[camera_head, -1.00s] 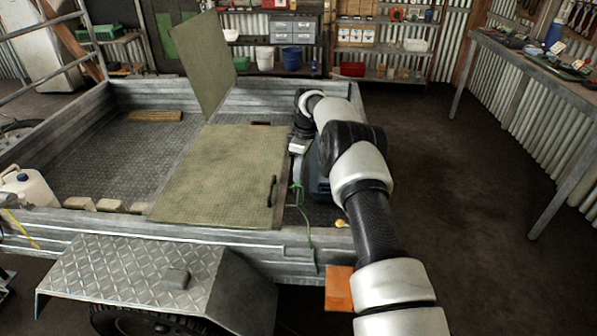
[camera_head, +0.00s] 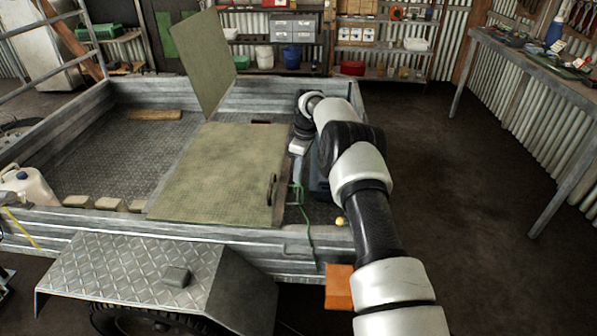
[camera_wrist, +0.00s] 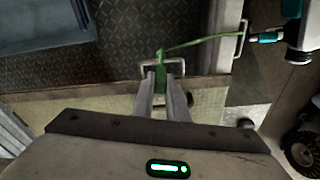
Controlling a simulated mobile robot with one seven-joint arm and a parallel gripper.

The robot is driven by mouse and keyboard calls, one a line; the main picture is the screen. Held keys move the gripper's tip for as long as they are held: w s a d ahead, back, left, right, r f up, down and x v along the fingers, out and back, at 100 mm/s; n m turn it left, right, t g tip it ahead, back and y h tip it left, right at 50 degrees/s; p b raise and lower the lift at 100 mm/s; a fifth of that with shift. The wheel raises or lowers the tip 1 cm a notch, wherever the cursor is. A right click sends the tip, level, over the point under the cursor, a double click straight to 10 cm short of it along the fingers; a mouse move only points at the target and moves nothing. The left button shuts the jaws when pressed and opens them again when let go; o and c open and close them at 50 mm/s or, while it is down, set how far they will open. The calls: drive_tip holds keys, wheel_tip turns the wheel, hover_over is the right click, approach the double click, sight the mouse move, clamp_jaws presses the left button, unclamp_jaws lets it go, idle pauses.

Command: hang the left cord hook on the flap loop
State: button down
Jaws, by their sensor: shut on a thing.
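My gripper (camera_wrist: 163,82) is shut on the green cord hook (camera_wrist: 161,66) in the wrist view. The hook is at a square metal loop (camera_wrist: 146,68) by the edge of the olive flap (camera_wrist: 95,106). I cannot tell whether the hook passes through the loop or only lies against it. The green cord (camera_wrist: 205,42) runs right from the hook towards the trailer wall. In the head view the flap (camera_head: 225,175) lies flat, and the cord (camera_head: 309,235) hangs down the wall to its right. The fingertips are hard to make out there.
The trailer wall (camera_head: 200,228) runs along the near side. A blue case (camera_head: 318,178) lies beside the flap, partly behind my arm. Another olive panel (camera_head: 208,65) stands raised behind. A bracket (camera_wrist: 242,38) sits on the wall. The floor to the right is clear up to the workbench (camera_head: 535,75).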

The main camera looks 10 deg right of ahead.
drive_tip(key=shift+f+b, duration=0.8)
drive_tip(key=shift+f, duration=0.7)
drive_tip(key=c, duration=1.2)
unclamp_jaws()
drive_tip(key=shift+r, duration=0.15)
drive_tip(key=shift+r+p, duration=2.55)
drive_tip(key=shift+r, duration=1.85)
